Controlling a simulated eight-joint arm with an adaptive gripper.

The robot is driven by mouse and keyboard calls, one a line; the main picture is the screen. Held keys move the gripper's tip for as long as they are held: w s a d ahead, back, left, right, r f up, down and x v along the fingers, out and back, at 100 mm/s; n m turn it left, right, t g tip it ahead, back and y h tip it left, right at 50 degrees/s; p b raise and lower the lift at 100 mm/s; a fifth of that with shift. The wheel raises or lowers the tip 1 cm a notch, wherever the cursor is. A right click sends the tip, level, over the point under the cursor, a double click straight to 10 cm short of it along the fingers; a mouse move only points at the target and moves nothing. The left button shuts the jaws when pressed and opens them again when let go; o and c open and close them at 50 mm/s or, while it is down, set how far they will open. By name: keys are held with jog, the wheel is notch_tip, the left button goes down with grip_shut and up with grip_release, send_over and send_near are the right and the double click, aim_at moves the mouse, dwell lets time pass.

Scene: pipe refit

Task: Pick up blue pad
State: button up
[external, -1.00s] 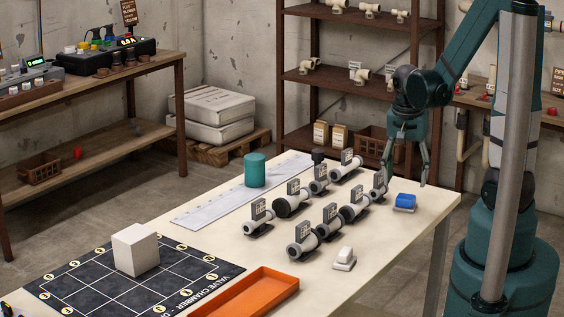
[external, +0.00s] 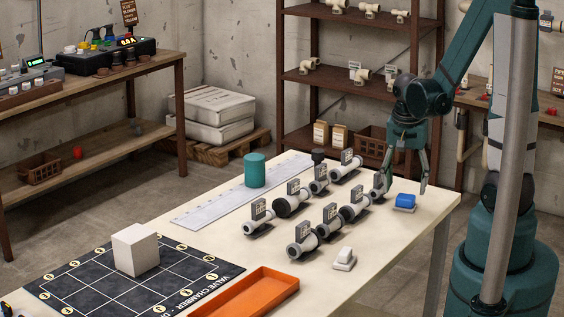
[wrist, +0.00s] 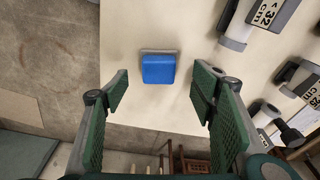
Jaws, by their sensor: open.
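The blue pad (external: 405,200) sits on a small pale base near the right edge of the cream table (external: 400,235). In the wrist view the blue pad (wrist: 158,69) lies just beyond the fingertips, between their lines and slightly left of centre. My gripper (external: 405,192) is open and points down, just above and around the far side of the pad in the external view. In the wrist view my gripper (wrist: 162,92) holds nothing between its green ribbed fingers. I cannot tell its exact height above the table.
Several labelled grey pipe pieces (external: 354,207) stand left of the pad, one close to my left finger. A white pad (external: 344,258) lies nearer the front. An orange tray (external: 262,291), a white cube (external: 135,250) and a teal cylinder (external: 255,170) are farther off.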

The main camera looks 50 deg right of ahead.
aim_at(406, 196)
jog(key=shift+f, duration=0.15)
jog(key=shift+d+f+b, duration=0.25)
jog(key=shift+f+b, duration=0.25)
jog(key=shift+f, duration=0.7)
jog(key=shift+d+f+b, duration=0.2)
jog(key=shift+f+b, duration=0.25)
jog(key=shift+f, duration=0.75)
jog(key=c, duration=1)
jog(key=shift+r, duration=0.2)
jog(key=shift+r+p, duration=1.5)
jog(key=shift+r, duration=3.3)
